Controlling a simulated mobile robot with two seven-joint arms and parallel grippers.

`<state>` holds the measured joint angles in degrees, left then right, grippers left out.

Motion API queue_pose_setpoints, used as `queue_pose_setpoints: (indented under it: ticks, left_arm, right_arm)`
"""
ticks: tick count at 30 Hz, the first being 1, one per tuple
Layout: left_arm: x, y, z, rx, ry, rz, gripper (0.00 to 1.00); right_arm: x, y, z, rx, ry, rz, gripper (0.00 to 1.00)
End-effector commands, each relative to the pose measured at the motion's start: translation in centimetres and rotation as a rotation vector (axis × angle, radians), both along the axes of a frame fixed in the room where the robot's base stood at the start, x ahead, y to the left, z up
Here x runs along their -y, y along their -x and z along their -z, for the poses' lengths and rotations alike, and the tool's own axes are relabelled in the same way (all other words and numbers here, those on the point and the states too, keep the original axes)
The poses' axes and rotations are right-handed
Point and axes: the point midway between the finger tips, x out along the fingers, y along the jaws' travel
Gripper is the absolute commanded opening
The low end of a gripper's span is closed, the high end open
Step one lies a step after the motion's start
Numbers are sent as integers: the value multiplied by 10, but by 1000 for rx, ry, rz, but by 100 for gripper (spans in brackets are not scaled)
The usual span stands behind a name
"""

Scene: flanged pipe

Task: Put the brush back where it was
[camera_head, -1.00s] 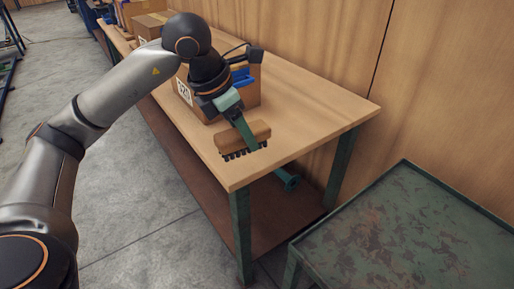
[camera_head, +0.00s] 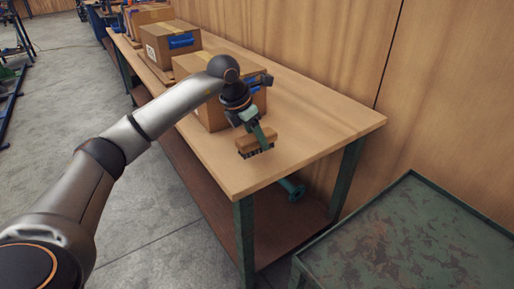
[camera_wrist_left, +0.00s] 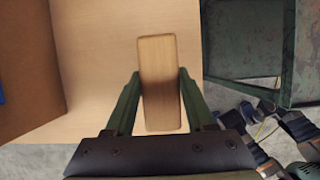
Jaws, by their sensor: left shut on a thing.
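The brush (camera_head: 253,141) has a light wooden block and dark bristles that point down. It is over the near end of the wooden table, and I cannot tell whether the bristles touch the top. My left gripper (camera_head: 265,139) is shut on the wooden block, with a green finger across it. In the left wrist view the block (camera_wrist_left: 160,80) stands lengthwise between the two fingers (camera_wrist_left: 160,98); its bristles are hidden there. My right gripper is not in view.
The wooden table (camera_head: 320,125) is clear right of the brush. A cardboard box (camera_head: 215,115) stands close behind my gripper, and another box (camera_head: 170,45) is farther back. A green flanged pipe (camera_head: 292,189) shows below the tabletop. A worn green table (camera_head: 400,240) stands at the right.

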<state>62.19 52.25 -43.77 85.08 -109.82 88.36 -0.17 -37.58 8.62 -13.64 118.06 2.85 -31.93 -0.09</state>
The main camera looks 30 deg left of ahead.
Motion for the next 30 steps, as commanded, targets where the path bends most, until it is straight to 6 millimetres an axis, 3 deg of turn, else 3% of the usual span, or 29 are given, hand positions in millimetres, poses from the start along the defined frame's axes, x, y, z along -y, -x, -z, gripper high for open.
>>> queue_pose_setpoints:
  ticks: [9, 19, 20, 27, 30]
  left_arm:
    - [-2, -4, 37, -2, -1, 0, 3]
    - [-2, -4, 39, 0, 0, 0, 3]
    - [-2, -4, 39, -1, 0, 0, 56]
    - [-2, -4, 38, -1, 0, 0, 83]
    - [-2, -4, 38, -1, 0, 0, 85]
  right_arm:
    - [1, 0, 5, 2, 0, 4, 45]
    - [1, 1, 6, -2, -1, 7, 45]
    - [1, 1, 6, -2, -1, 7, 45]
    - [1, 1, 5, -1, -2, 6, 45]
    - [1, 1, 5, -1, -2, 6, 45]
